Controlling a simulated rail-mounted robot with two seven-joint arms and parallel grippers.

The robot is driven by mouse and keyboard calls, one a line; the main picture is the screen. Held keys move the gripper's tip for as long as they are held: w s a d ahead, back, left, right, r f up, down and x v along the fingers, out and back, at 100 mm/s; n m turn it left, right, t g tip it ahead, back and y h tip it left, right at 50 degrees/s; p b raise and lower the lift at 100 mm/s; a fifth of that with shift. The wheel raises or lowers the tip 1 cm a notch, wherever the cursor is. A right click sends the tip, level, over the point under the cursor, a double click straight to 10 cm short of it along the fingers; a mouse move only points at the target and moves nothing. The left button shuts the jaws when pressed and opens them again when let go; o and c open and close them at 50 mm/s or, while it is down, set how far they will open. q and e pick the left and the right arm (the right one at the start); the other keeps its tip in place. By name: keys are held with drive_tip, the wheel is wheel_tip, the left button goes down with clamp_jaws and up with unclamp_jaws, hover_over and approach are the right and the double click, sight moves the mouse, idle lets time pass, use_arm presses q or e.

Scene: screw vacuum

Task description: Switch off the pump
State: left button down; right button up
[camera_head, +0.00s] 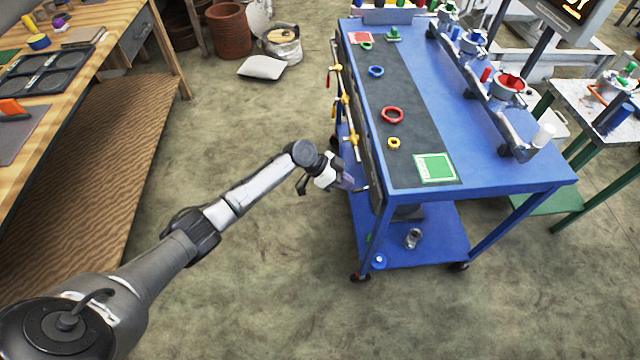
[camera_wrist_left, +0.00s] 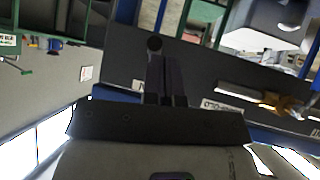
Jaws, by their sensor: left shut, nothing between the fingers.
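My left gripper (camera_head: 347,183) reaches in from the left to the near left side of the blue cart (camera_head: 520,175). Its fingers are together and empty; they also show in the wrist view (camera_wrist_left: 167,80). A dark round knob (camera_wrist_left: 154,44) shows just beyond the fingertips on a dark panel (camera_wrist_left: 125,70); I cannot tell whether they touch it. In the head view, a small light lever or pin (camera_head: 361,188) sticks out beside the fingertips. I cannot clearly make out the pump or the switch's setting. My right gripper is out of view.
Brass valves (camera_head: 345,100) line the cart's left side, also seen in the wrist view (camera_wrist_left: 285,103). Rings and a green-edged card (camera_head: 436,168) lie on the cart's dark mat. A wooden bench (camera_head: 120,25) stands far left. The floor between is clear.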

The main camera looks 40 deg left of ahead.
use_arm(q)
drive_tip(key=shift+d+r+p, duration=0.1)
drive_tip(key=shift+r+p, duration=0.05)
drive_tip(key=shift+p, duration=0.55)
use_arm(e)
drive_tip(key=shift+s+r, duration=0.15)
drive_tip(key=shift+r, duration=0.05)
use_arm(q)
drive_tip(key=shift+r, duration=0.1)
drive_tip(key=shift+r+p, duration=0.5)
drive_tip(key=shift+r, duration=0.15)
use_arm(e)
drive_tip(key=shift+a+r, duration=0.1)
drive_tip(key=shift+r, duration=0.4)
